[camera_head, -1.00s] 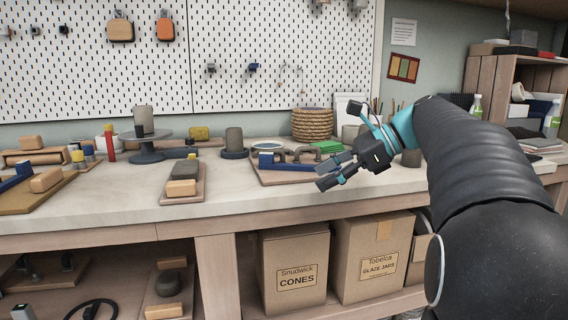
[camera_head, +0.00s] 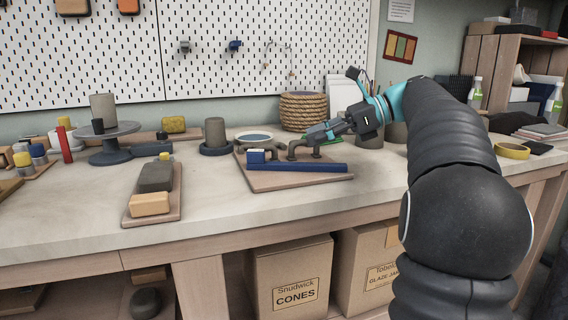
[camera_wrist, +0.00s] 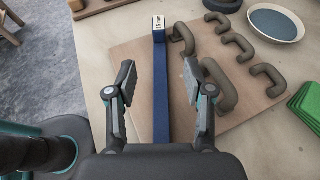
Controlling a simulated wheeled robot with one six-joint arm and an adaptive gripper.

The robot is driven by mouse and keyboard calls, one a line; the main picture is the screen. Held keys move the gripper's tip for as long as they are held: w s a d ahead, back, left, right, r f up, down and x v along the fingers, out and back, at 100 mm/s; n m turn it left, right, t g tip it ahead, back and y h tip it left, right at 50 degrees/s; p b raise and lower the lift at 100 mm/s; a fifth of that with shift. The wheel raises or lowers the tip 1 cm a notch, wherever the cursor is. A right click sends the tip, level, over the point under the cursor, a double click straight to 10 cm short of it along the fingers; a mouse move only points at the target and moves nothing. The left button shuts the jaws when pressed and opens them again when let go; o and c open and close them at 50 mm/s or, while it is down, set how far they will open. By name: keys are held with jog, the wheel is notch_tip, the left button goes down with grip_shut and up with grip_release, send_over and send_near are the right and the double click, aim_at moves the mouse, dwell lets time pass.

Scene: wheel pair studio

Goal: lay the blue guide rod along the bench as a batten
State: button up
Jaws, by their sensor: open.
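The blue guide rod (camera_head: 305,167) lies along the front part of a wooden board on the bench (camera_head: 220,190). In the wrist view the rod (camera_wrist: 161,90) runs away from me between my fingers, with a white label reading "15 mm" on its far end block. My gripper (camera_head: 312,137) is above the board's back right part in the head view. In the wrist view my gripper (camera_wrist: 160,85) is open, one finger on each side of the rod, empty. The near end of the rod is hidden behind my gripper body.
Several brown clay handles (camera_wrist: 236,48) lie on the board (camera_wrist: 125,60) right of the rod. A green stack (camera_wrist: 306,103) and a shallow dish (camera_wrist: 275,22) are beyond.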

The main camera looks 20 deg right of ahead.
aim_at(267, 163)
jog(key=b+x, duration=0.1)
jog(key=x, duration=1)
jog(key=shift+a+f, duration=0.1)
jog(key=shift+a, duration=0.3)
grip_shut()
